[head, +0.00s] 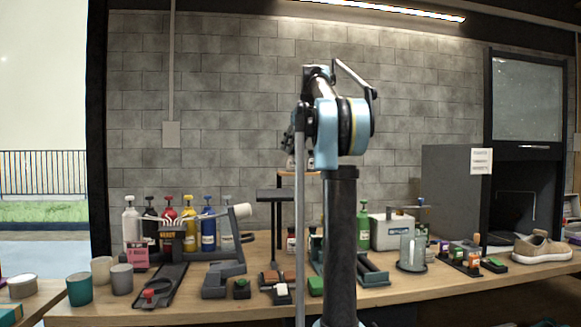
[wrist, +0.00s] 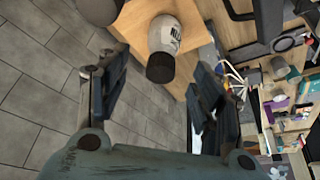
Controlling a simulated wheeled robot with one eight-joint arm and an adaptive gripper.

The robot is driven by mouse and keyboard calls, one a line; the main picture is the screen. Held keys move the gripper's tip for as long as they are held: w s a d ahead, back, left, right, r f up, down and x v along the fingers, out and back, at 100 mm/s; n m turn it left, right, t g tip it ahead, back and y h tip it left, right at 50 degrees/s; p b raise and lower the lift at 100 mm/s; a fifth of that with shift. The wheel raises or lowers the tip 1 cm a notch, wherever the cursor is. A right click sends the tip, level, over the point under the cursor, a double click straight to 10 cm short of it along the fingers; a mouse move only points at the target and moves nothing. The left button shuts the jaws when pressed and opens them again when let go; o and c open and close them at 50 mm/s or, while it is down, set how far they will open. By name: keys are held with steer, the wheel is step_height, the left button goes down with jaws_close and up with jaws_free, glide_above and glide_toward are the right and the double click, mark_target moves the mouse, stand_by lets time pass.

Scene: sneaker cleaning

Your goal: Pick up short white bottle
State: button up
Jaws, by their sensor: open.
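In the wrist view, a short white bottle (wrist: 165,35) with black lettering and a dark cap is near the top centre. It sits close to the edge of a wooden surface (wrist: 192,22). My gripper (wrist: 158,82) is open and empty, with a dark finger on each side. The bottle lies beyond the fingertips, roughly in line with the gap between them, and appears apart from them. In the head view, my arm stands in front of a small wooden stand. My gripper cannot be made out there, and I cannot tell which item there is this bottle.
In the head view, a long wooden bench (head: 420,287) holds several coloured bottles, a green bottle (head: 363,226), a white box (head: 391,231) and a beige sneaker (head: 541,248). A teal cup (head: 79,289) stands at left. In the wrist view, cluttered bench items fill the right side.

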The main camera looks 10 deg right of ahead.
mark_target(292, 161)
steer(key=shift+x, duration=3.25)
steer(key=c, duration=1.2)
